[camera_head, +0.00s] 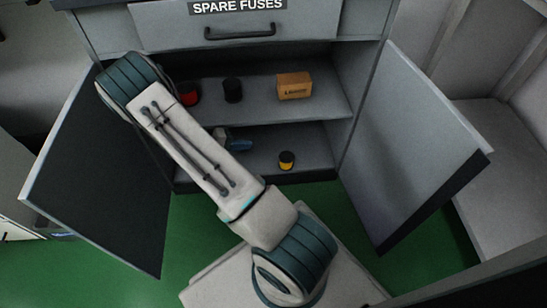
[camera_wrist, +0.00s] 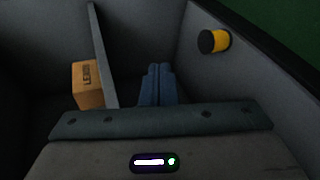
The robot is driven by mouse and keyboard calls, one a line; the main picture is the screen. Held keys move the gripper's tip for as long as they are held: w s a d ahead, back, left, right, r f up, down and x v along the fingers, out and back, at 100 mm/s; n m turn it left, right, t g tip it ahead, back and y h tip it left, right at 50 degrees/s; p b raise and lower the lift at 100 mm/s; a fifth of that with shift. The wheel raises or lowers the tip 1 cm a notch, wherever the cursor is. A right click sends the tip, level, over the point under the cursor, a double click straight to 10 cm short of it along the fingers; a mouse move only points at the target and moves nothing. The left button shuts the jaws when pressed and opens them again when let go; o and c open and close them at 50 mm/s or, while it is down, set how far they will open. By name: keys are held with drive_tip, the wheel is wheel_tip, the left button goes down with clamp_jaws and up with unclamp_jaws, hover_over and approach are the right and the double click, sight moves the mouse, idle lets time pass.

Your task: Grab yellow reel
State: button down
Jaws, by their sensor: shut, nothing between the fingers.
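The yellow reel (camera_head: 287,161), yellow with a dark end, stands on the lower level of the open cabinet, near its front. It also shows in the wrist view (camera_wrist: 220,40), at the upper right on the grey surface. My gripper (camera_wrist: 157,72) is shut and empty, its blue fingers together. In the head view the gripper (camera_head: 240,145) is partly hidden behind my arm, inside the lower compartment, to the left of the reel. The fingers are apart from the reel.
Above, the shelf (camera_head: 325,105) holds a brown labelled box (camera_head: 294,86), a black reel (camera_head: 232,90) and a red reel (camera_head: 189,94). Both cabinet doors, left (camera_head: 100,175) and right (camera_head: 415,150), stand open. The "SPARE FUSES" drawer (camera_head: 310,20) is shut.

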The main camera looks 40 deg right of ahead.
sight(286, 157)
drive_tip(key=d+f+n+t+h, duration=0.1)
drive_tip(key=f+n+t, duration=0.1)
drive_tip(key=f, duration=0.4)
drive_tip(key=w+d+f+n+t+h, duration=0.1)
drive_tip(key=d+f+n+t+h, duration=0.1)
drive_tip(key=f+t, duration=0.2)
drive_tip(key=w+d+f+n+t+h, duration=0.1)
drive_tip(key=f+t, duration=0.3)
drive_tip(key=f, duration=0.6)
drive_tip(key=shift+d+f+n, duration=0.2)
drive_tip(key=shift+n, duration=0.4)
drive_tip(key=b+x, duration=0.4)
drive_tip(key=x, duration=0.5)
drive_tip(key=shift+d+f, duration=0.1)
drive_tip(key=shift+d, duration=0.15)
drive_tip(key=shift+s+b, duration=0.3)
drive_tip(key=shift+s, duration=0.7)
drive_tip(key=shift+s+d+r, duration=0.1)
drive_tip(key=shift+s+r, duration=0.15)
drive_tip(key=shift+s, duration=0.75)
